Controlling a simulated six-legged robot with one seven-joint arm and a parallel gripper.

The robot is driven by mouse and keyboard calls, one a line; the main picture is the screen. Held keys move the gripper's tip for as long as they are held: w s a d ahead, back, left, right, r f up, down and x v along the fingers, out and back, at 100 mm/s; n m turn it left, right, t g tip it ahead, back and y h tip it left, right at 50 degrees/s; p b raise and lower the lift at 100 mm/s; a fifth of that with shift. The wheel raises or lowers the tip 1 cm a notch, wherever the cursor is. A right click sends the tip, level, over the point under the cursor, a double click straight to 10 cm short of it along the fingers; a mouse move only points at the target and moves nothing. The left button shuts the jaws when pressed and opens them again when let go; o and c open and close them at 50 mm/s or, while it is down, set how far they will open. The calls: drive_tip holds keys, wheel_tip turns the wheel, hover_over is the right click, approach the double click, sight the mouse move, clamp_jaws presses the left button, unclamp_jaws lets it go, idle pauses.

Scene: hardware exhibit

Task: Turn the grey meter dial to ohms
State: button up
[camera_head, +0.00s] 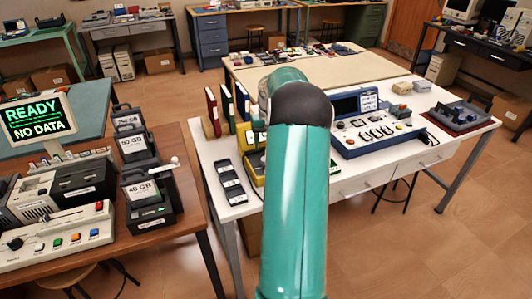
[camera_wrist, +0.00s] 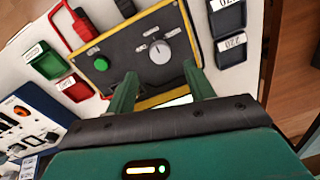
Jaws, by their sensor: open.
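The meter's dark face (camera_wrist: 125,52) with a yellow border fills the upper middle of the wrist view. Its round grey dial (camera_wrist: 160,52) sits right of centre, with small white labels around it that are too blurred to read. A green button (camera_wrist: 101,64) is to its left. My gripper (camera_wrist: 162,84) is open and empty, its two green fingers spread over the meter's lower edge, just below the dial in the picture. I see no contact with the dial. In the head view, the meter's yellow case (camera_head: 245,143) is mostly hidden behind my teal arm, as is my gripper.
Labelled trays, green (camera_wrist: 45,62), red (camera_wrist: 75,87) and black (camera_wrist: 232,50), lie on both sides. A blue instrument (camera_head: 375,125) stands right on the white table (camera_head: 205,160). Coloured binders (camera_head: 226,105) stand behind the meter.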

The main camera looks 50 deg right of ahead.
wheel_tip(320, 180, up, 7)
drive_tip(key=shift+s+d, duration=0.15)
drive_tip(key=shift+r, duration=0.1)
idle(0.5)
drive_tip(key=w+a+r+n+t+h, duration=0.1)
drive_tip(key=a+r, duration=0.3)
drive_tip(key=a, duration=0.5)
drive_tip(key=w+a+r+n, duration=0.15)
drive_tip(key=a+r, duration=0.25)
drive_tip(key=a, duration=0.6)
drive_tip(key=a+r+n+t+h, duration=0.15)
drive_tip(key=a+r, duration=0.25)
drive_tip(key=a, duration=0.5)
drive_tip(key=s+a+f+n+t+y, duration=0.1)
drive_tip(key=s+a+n, duration=0.1)
drive_tip(key=s+a, duration=0.6)
drive_tip(key=s+a+f+n+t+y, duration=0.1)
drive_tip(key=s+a+f+n, duration=0.1)
drive_tip(key=s+a, duration=0.6)
drive_tip(key=a, duration=0.5)
drive_tip(key=shift+a+f+t, duration=0.3)
drive_tip(key=shift+a+t, duration=0.05)
drive_tip(key=c, duration=0.4)
drive_tip(key=shift+o, duration=0.2)
drive_tip(key=shift+d, duration=0.1)
